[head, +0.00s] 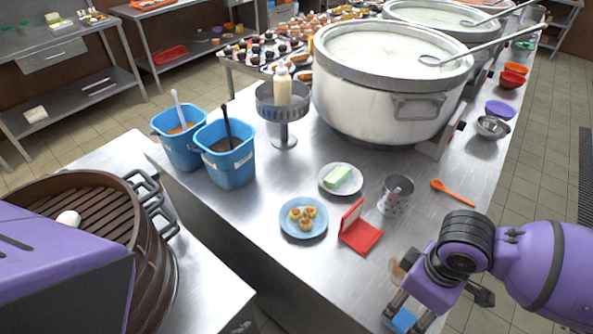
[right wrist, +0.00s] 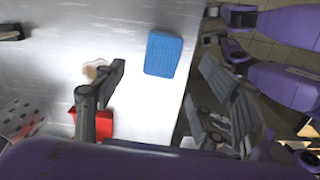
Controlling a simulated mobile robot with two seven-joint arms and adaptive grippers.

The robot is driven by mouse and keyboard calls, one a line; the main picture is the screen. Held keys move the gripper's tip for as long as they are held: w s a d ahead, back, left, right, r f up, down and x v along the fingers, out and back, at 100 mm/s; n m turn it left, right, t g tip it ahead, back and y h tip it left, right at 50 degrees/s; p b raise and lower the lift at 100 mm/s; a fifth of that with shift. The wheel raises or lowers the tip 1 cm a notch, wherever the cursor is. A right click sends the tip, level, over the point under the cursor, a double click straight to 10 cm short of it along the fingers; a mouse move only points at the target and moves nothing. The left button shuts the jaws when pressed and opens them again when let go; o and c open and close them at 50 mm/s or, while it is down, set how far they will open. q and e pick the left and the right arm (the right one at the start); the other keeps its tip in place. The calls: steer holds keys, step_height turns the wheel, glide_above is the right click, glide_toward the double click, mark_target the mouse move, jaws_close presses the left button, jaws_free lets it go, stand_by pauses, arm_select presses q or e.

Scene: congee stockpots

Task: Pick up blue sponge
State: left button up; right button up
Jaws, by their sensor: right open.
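The blue sponge (right wrist: 163,54) lies flat on the steel counter near its edge in the right wrist view. In the head view only part of the sponge (head: 403,320) shows at the bottom edge, between the fingers. My right gripper (head: 408,316) is open above it, pointing down. In the right wrist view, the fingers of the right gripper (right wrist: 162,66) stand on either side of the sponge, with space around it. I cannot tell the exact height. The left gripper is not in view.
Near the right gripper are a red open box (head: 362,238), a perforated metal cup (head: 394,196), an orange spoon (head: 455,192) and a plate of tarts (head: 303,232). A large stockpot (head: 385,100) stands behind. A brown steamer (head: 150,260) is at the left.

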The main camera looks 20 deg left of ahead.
mark_target(403, 318)
steer(key=shift+s+d+f, duration=0.15)
steer(key=shift+f, duration=0.4)
steer(key=shift+s+d+f, duration=0.1)
steer(key=shift+d+f, duration=0.05)
steer(key=shift+f, duration=0.35)
steer(key=f, duration=0.5)
steer(key=shift+a+f, duration=0.1)
steer(key=shift+a, duration=0.15)
steer(key=shift+c, duration=0.4)
steer(key=c, duration=1.1)
